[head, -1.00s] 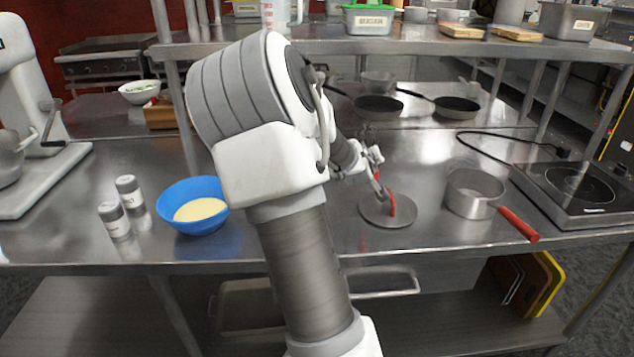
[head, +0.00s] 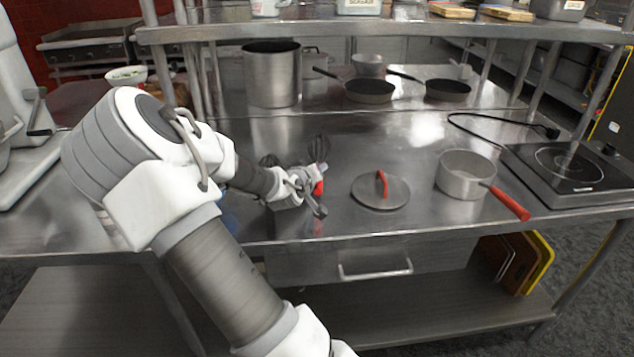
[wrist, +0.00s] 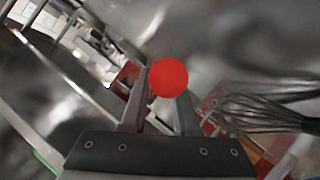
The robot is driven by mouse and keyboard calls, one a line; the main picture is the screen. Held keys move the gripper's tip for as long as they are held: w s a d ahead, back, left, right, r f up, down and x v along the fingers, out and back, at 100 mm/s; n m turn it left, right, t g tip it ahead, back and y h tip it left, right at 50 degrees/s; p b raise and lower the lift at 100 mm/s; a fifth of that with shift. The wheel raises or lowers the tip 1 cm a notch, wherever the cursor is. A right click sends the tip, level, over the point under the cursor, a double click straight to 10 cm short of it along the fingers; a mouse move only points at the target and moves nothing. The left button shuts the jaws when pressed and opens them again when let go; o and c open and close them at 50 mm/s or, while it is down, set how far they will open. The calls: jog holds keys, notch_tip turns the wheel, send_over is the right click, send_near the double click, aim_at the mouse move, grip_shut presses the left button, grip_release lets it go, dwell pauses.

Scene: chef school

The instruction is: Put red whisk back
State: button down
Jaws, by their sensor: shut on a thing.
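My gripper (head: 316,198) is over the steel counter, left of the pot lid. It is shut on the red whisk (head: 319,187), whose red handle shows at the fingers. Dark wire loops (head: 318,150) show just above the gripper in the head view. In the wrist view the round red handle end (wrist: 168,78) sits between the fingers (wrist: 160,110). Wire loops (wrist: 265,108) also show at the right there; I cannot tell whether they belong to the held whisk. A second dark wire shape (head: 268,160) is partly hidden by my arm.
A lid (head: 366,194) with a red handle lies right of my gripper. A saucepan (head: 462,180) and an induction hob (head: 575,185) stand farther right. A stock pot (head: 272,80) and two frying pans (head: 370,92) are behind. My arm hides most of the left counter.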

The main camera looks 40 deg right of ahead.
jog(key=shift+f+b, duration=0.3)
jog(key=shift+f, duration=1.4)
jog(key=shift+f, duration=0.1)
jog(key=shift+f, duration=0.15)
jog(key=c, duration=0.7)
grip_release()
jog(key=shift+o, duration=0.2)
jog(key=shift+r, duration=0.2)
jog(key=shift+a+r, duration=0.1)
jog(key=shift+a, duration=0.05)
jog(key=p+v, duration=0.2)
jog(key=v, duration=0.9)
jog(key=shift+s+a+r+p, duration=0.1)
jog(key=shift+s+a+p, duration=0.1)
jog(key=shift+s+p, duration=0.15)
